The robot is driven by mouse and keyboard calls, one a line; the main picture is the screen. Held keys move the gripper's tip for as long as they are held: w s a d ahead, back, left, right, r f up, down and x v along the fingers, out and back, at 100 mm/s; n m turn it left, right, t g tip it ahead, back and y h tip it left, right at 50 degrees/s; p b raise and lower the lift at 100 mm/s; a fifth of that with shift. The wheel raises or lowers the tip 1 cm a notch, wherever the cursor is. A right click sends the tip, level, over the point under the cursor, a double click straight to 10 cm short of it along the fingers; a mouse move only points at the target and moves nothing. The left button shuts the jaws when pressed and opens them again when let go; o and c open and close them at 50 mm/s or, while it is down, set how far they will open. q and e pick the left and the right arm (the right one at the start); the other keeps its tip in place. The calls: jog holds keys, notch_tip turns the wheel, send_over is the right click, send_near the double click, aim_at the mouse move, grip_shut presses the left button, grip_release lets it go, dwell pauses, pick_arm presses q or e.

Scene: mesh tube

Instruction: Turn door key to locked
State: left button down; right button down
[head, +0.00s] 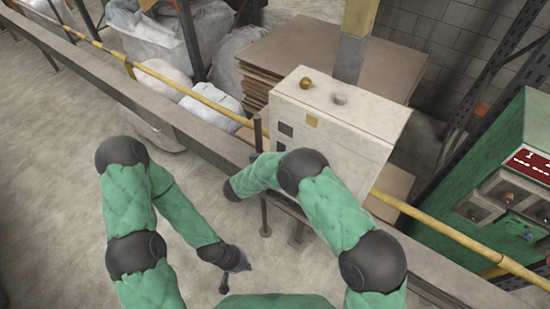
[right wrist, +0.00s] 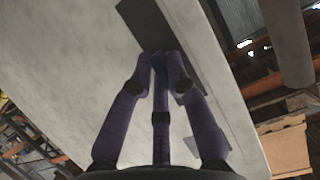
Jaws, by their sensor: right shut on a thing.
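In the right wrist view, my right gripper (right wrist: 163,72) has its dark fingers drawn together at a dark plate (right wrist: 160,24) on a pale panel. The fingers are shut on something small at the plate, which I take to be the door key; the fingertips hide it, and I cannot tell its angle. In the head view, a cream box (head: 345,125) carries dark square plates (head: 285,129) on its front; my right arm reaches up before it, and its fingers are not clear. My left gripper (head: 236,279) hangs low over the floor, its fingers apart, empty.
A yellow rail (head: 412,210) and a grey beam (head: 165,122) run diagonally in front of the box. A green machine (head: 500,190) with a red display stands at the right. Brown boards (head: 285,55) are stacked behind the box. Open floor (head: 60,150) lies to the left.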

jog(key=shift+n, duration=0.3)
dwell(0.4)
jog(key=c, duration=1.2)
grip_release()
jog(key=v, duration=0.7)
jog(key=shift+s+a, duration=0.15)
jog(key=shift+a, duration=0.1)
